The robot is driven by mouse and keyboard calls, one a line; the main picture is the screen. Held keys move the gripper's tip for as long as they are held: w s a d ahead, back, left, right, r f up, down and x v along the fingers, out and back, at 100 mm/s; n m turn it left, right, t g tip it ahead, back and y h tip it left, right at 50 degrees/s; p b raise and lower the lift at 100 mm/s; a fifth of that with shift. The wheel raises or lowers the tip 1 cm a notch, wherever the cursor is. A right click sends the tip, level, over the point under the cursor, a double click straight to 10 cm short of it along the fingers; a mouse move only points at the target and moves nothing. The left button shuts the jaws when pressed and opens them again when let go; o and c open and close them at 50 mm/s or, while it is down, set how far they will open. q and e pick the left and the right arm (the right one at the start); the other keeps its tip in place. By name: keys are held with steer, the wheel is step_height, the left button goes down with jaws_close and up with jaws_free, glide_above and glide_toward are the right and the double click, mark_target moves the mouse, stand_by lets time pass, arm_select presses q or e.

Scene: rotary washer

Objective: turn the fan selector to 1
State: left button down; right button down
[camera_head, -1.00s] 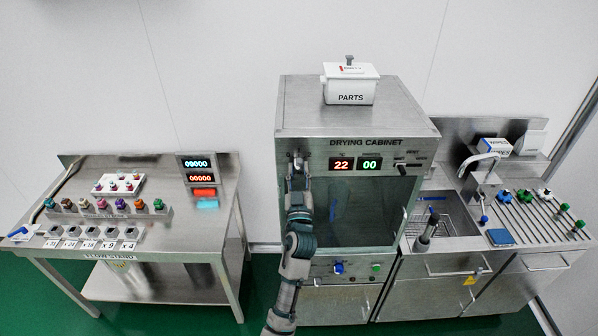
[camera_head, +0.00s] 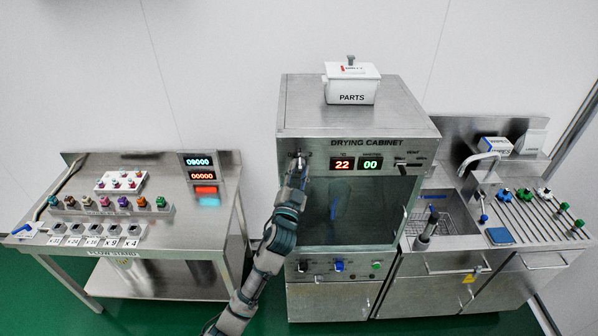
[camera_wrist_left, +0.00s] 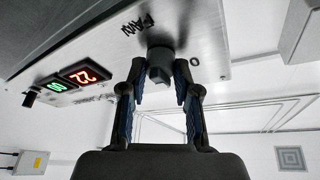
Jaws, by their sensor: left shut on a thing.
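The fan selector is a small dark knob (camera_wrist_left: 161,56) on the upper left front of the drying cabinet (camera_head: 360,112), beside printed "FAN" lettering and a "0" mark. My left gripper (camera_head: 298,162) is at this knob in the head view and mostly covers it. In the left wrist view, the two fingers of my left gripper (camera_wrist_left: 160,72) close on the knob from both sides. I cannot read the knob's pointing direction clearly. My right gripper is not in view.
A red "22" display (camera_head: 342,164) and a green "00" display (camera_head: 371,163) sit right of the knob. A white PARTS box (camera_head: 351,90) stands on top of the cabinet. A steel flow stand (camera_head: 150,240) is at left, a sink (camera_head: 450,223) at right.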

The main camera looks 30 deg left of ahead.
arm_select(q)
steer(key=shift+a+m, duration=0.1)
steer(key=shift+m, duration=0.3)
steer(key=c, duration=0.8)
jaws_free()
steer(key=shift+w+f, duration=0.1)
steer(key=shift+w+a+f, duration=0.1)
steer(key=shift+w, duration=0.1)
steer(key=v, duration=1.2)
steer(key=shift+a, duration=0.1)
